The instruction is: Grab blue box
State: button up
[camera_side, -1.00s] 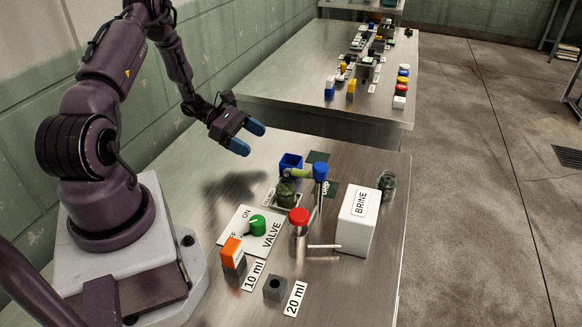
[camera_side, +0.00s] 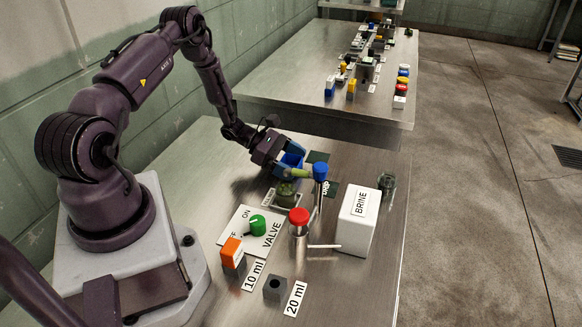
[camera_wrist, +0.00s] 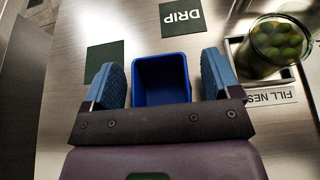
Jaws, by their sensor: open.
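The blue box (camera_wrist: 162,99) is a small open-topped bin, and it shows in the wrist view between the two blue fingers of my gripper (camera_wrist: 164,82). The fingers stand apart on either side of it, with a visible gap at each side. In the side view the box (camera_side: 291,160) is partly hidden by my gripper (camera_side: 292,166), which reaches over the table beside it. I cannot tell whether either finger touches the box.
A glass jar of green olives (camera_wrist: 276,42) stands close to the right finger. Dark squares, one labelled DRIP (camera_wrist: 181,18), lie nearby. A blue-topped spout (camera_side: 320,171), a red-capped post (camera_side: 299,217) and a white BRINE box (camera_side: 358,222) stand to the right.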

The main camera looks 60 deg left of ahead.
jog(key=shift+w+d+f, duration=0.15)
jog(key=shift+w+d, duration=0.15)
jog(key=c, duration=1)
